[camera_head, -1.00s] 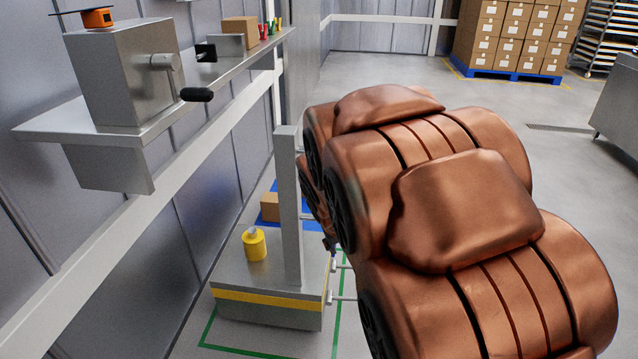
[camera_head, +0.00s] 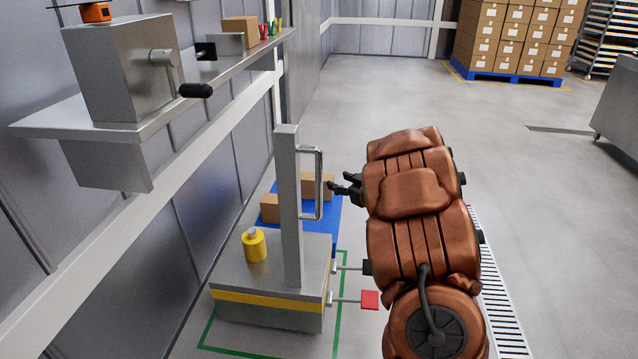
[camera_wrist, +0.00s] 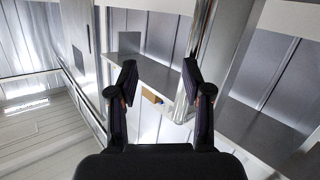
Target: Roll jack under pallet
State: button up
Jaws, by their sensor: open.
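The jack stands at lower left centre in the head view, with a grey base (camera_head: 265,316) banded in yellow, an upright mast (camera_head: 287,220) and a silver loop handle (camera_head: 320,185) on the mast's right side. A blue pallet (camera_head: 327,228) bearing small brown boxes (camera_head: 317,186) lies on the floor just behind the base. How far the jack reaches under it is hidden. My gripper (camera_head: 343,187) is just right of the handle, apart from it, open and empty. In the wrist view my gripper's two fingers (camera_wrist: 158,78) are spread.
A black pedal (camera_head: 367,267) and red pedal (camera_head: 370,299) stick out right of the base, close to my arm. A wall shelf (camera_head: 150,130) with a crank box overhangs at left. Another blue pallet (camera_head: 515,77) of stacked cartons stands far right. The central floor is open.

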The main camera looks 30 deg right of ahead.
aim_at(322, 183)
jog(key=w+a+y, duration=0.1)
jog(key=w+a+t+y, duration=0.1)
jog(key=w+a+y, duration=0.1)
jog(key=w+a+f+t+y, duration=0.1)
jog(key=w, duration=0.1)
jog(key=shift+w+a+n+b, duration=0.1)
jog(key=shift+a+n+b, duration=0.1)
jog(key=shift+n+b, duration=0.2)
dwell(0.4)
grip_shut()
dwell(0.4)
